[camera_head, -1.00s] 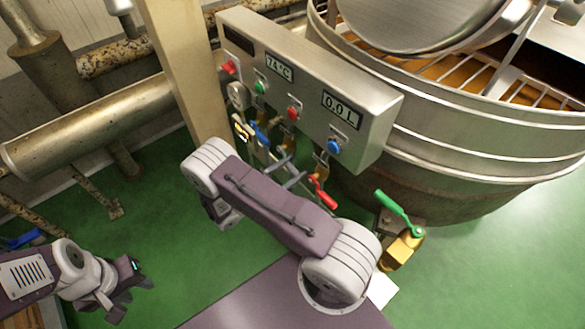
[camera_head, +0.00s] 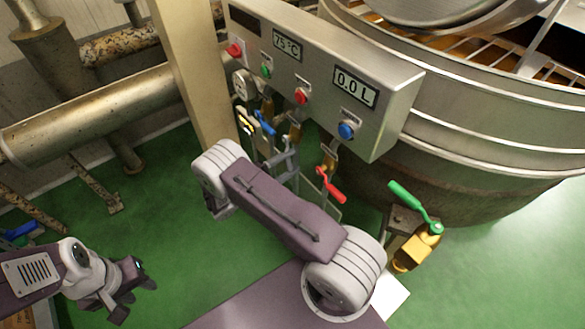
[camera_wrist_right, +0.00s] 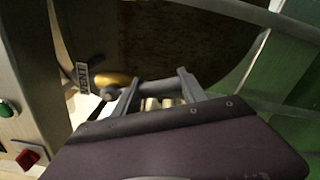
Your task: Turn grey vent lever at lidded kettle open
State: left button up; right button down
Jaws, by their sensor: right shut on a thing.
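The lidded kettle (camera_head: 480,165) is a large steel vessel at the right of the head view. Small valves hang below its control panel. In the right wrist view, a VENT label (camera_wrist_right: 82,78) sits beside a brass valve (camera_wrist_right: 115,81). The grey vent lever (camera_wrist_right: 109,92) shows there as a dark grey piece by the left finger; the rest is hidden. My right gripper (camera_wrist_right: 158,88) is shut on the lever. In the head view, the right gripper (camera_head: 284,160) is partly hidden behind my forearm, below the panel. My left gripper (camera_head: 136,298) is open and empty, low at the left.
The steel control panel (camera_head: 320,75) has buttons and reads 75 °C and 0.0 L. Blue (camera_head: 265,122) and red (camera_head: 330,186) levers flank my right gripper. A green-handled brass valve (camera_head: 416,240) stands right. A beige post (camera_head: 190,70) and pipes (camera_head: 90,118) stand left.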

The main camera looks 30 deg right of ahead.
jog(key=shift+w+f+m+b, duration=0.55)
jog(key=shift+w+m+b, duration=0.2)
jog(key=shift+m, duration=0.45)
jog(key=shift+w+a+m+b, duration=0.1)
jog(key=shift+w+m+b, duration=0.65)
jog(key=shift+m, duration=0.45)
jog(key=shift+w+r, duration=0.1)
jog(key=c, duration=0.6)
grip_release()
jog(key=shift+c, duration=0.2)
jog(key=shift+a, duration=0.1)
jog(key=a+p, duration=0.1)
jog(key=a, duration=0.8)
jog(key=shift+s, duration=0.4)
